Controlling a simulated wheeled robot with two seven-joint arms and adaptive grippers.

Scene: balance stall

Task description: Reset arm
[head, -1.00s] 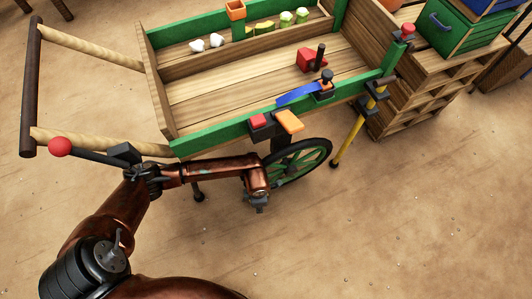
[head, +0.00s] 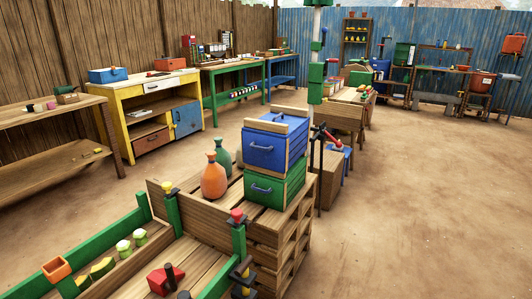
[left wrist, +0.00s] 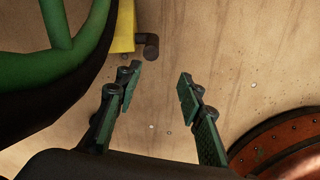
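In the left wrist view, my left gripper (left wrist: 158,90) is open and empty, with its two fingers apart over bare sandy ground. Part of the cart's green wheel (left wrist: 75,50) is beside it on the left. A yellow leg (left wrist: 121,25) with a dark foot stands just beyond the fingers. Neither of my arms shows in the head view. My right gripper is in no view. The wooden cart with green rails (head: 110,233) shows at the lower left of the head view, holding a red block with a dark handle (head: 167,279).
A slatted wooden stand (head: 265,235) carries an orange bottle (head: 214,179), a green bottle, a blue box (head: 270,150) and a green box (head: 270,189). Workbenches line the fences, including a yellow one (head: 150,92). The sandy floor (head: 420,200) at right is clear.

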